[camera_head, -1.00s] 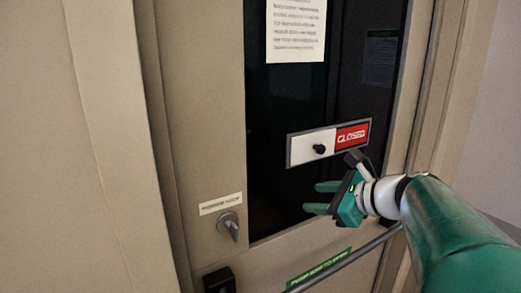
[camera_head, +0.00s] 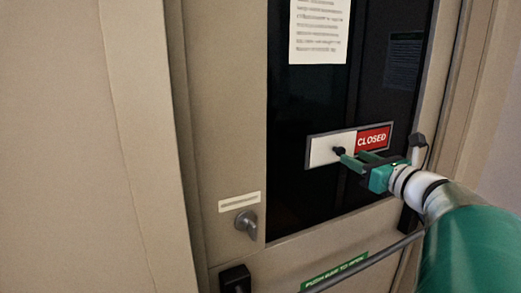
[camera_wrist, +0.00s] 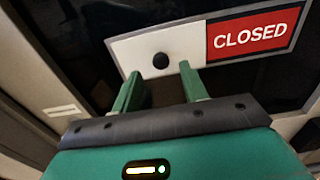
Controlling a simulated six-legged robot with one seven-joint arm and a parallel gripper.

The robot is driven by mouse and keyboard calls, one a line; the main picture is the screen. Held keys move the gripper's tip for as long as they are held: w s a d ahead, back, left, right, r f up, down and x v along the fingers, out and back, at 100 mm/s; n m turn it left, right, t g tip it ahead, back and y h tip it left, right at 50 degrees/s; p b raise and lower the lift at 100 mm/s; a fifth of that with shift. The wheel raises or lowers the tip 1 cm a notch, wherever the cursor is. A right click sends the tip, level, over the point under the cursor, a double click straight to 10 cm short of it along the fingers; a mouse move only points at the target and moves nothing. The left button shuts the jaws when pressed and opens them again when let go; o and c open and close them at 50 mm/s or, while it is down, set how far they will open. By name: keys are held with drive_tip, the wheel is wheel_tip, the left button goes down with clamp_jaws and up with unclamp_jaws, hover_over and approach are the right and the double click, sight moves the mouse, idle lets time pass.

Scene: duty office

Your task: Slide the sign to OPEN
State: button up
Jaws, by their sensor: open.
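The sign (camera_head: 324,150) is a framed strip on the dark door window. Its red right part reads CLOSED, and its left part is a white slider panel with a black knob (camera_head: 338,151). The sign also shows in the wrist view, with the red CLOSED part (camera_wrist: 252,36) at right and the knob (camera_wrist: 160,61) left of it. My green gripper (camera_head: 350,158) is in front of the sign, with its fingertips close to the knob. In the wrist view its two fingers (camera_wrist: 160,80) are spread apart, below and either side of the knob. Contact with the knob cannot be told.
A green-labelled push bar (camera_head: 375,258) crosses the door below. A round lock knob (camera_head: 247,222) sits at lower left under a small label (camera_head: 239,202). A paper notice (camera_head: 318,32) is on the glass above.

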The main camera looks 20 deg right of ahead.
sight(343, 151)
drive_tip(key=shift+w, duration=2)
clamp_jaws()
drive_tip(key=d, duration=1.4)
drive_tip(key=shift+w+d+f, duration=0.1)
drive_tip(key=shift+w+d, duration=0.05)
drive_tip(key=shift+d, duration=0.65)
